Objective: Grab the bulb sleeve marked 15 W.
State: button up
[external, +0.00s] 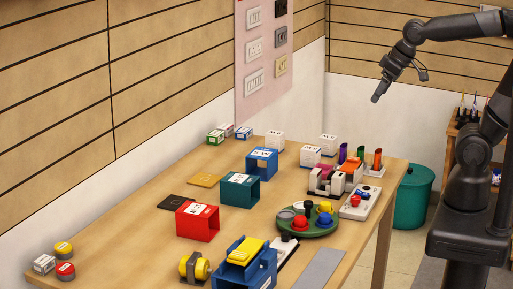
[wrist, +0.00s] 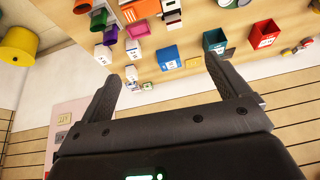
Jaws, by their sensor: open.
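Three open-ended square sleeves with white labels stand in a row on the table: a red sleeve (external: 198,224), a teal sleeve (external: 238,194) and a blue sleeve (external: 262,164). The wrist view also shows the red one (wrist: 264,34), the teal one (wrist: 214,41) and the blue one (wrist: 168,58). Their labels are too small to read surely, so I cannot tell which is marked 15 W. My gripper (external: 378,95) is open and empty, high above the table's far right end, apart from all sleeves. Its two fingers (wrist: 160,74) are spread wide in the wrist view.
Small white boxes (external: 275,140) stand at the table's far end. Right of the sleeves are a green round tray (external: 320,231) with coloured knobs, a pink-and-black holder (external: 325,181) and upright coloured tubes. A blue block with a yellow top (external: 245,263) stands in front.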

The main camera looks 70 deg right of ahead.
jog(key=w+a, duration=0.3)
jog(key=w, duration=0.6)
jog(key=g, duration=0.1)
send_near(241, 178)
jog(key=x, duration=0.5)
jog(key=shift+s, duration=0.35)
jog(key=shift+w+x, duration=0.15)
jog(key=shift+x, duration=1.25)
jog(key=shift+w+x, duration=0.2)
jog(key=shift+x, duration=1.2)
jog(key=shift+a, duration=0.15)
jog(key=shift+f, duration=0.2)
jog(key=shift+c, duration=0.4)
jog(key=c, duration=1)
